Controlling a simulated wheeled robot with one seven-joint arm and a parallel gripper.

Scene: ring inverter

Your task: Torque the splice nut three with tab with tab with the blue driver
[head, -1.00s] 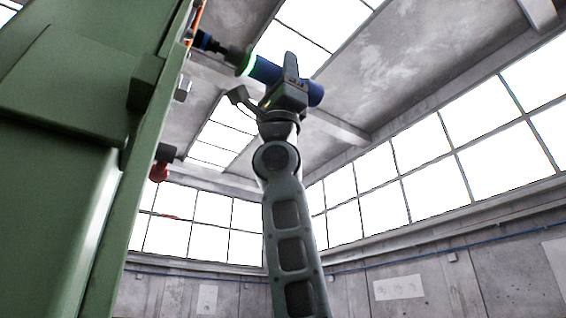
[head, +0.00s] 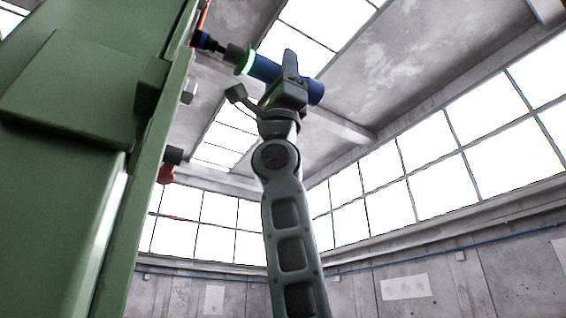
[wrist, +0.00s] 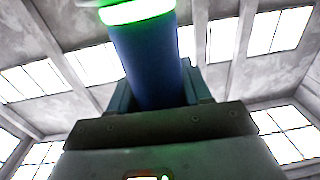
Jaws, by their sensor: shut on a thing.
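My gripper (head: 288,84) is shut on the blue driver (head: 264,70), high up beside the green cabinet (head: 70,105). The driver lies nearly level, tilted a little, with its dark tip pointing left at the cabinet's edge. A green ring glows near its front. A blue piece (head: 202,40) shows at the end of the tip, by the cabinet's inner side; I cannot tell whether it is the splice nut or how they touch. In the wrist view the driver's blue body (wrist: 147,62) rises from between the jaws, with the glowing ring at the top. The nut is not clearly visible there.
A hex-shaped metal fitting (head: 189,91) and a red-and-dark knob (head: 168,165) stick out from the cabinet's edge below the driver. An orange cable (head: 204,14) runs above the tip. The room to the right of my arm is free.

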